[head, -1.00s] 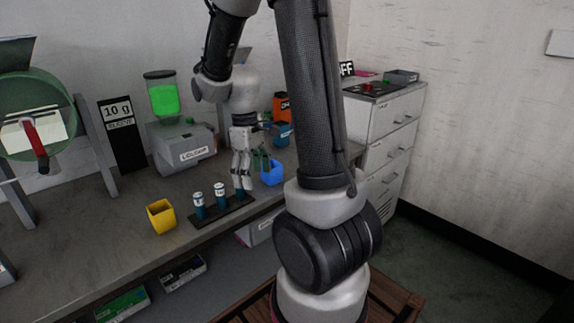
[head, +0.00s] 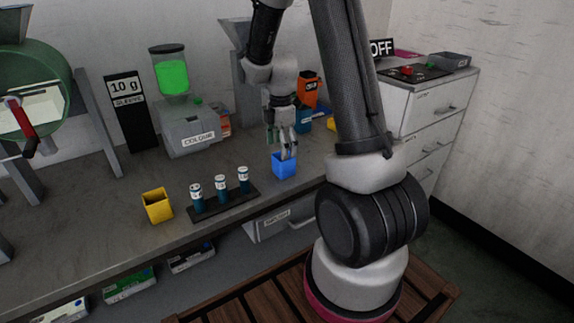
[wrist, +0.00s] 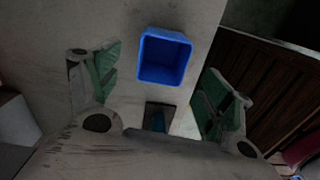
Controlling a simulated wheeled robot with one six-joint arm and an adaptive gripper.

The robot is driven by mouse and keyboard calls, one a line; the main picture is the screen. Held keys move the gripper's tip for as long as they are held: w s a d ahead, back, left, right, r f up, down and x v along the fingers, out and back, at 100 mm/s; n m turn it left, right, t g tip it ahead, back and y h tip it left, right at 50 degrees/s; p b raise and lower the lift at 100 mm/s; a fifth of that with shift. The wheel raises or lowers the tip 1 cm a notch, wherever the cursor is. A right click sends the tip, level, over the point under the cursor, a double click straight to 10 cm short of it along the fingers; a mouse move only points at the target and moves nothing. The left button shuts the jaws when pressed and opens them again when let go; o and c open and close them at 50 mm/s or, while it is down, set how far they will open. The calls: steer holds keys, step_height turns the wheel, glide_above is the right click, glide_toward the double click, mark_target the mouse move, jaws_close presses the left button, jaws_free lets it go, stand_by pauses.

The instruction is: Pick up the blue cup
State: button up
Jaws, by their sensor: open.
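The blue cup (head: 284,166) is a small square open-topped container standing upright on the grey bench in the head view. My gripper (head: 288,149) is over it, fingers pointing down, with the tips at about the cup's rim. In the wrist view the cup (wrist: 164,57) looks empty and lies between the two spread green-padded fingers (wrist: 160,72), with bench visible on both sides of it. The fingers are open and hold nothing. I cannot tell whether a fingertip touches the cup.
A dark rack (head: 224,206) with three capped tubes stands left of the cup, and a yellow cup (head: 157,206) further left. The colour dispenser (head: 197,130) is behind. An orange container (head: 307,89) stands behind my gripper. The bench's front edge is close to the cup.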

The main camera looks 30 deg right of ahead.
mark_target(284, 165)
steer(key=shift+n, duration=0.5)
steer(key=f, duration=0.7)
steer(key=shift+s+d+f, duration=0.1)
steer(key=shift+d+f, duration=0.2)
steer(key=shift+f, duration=0.1)
steer(key=shift+c, duration=0.2)
steer(key=c, duration=0.9)
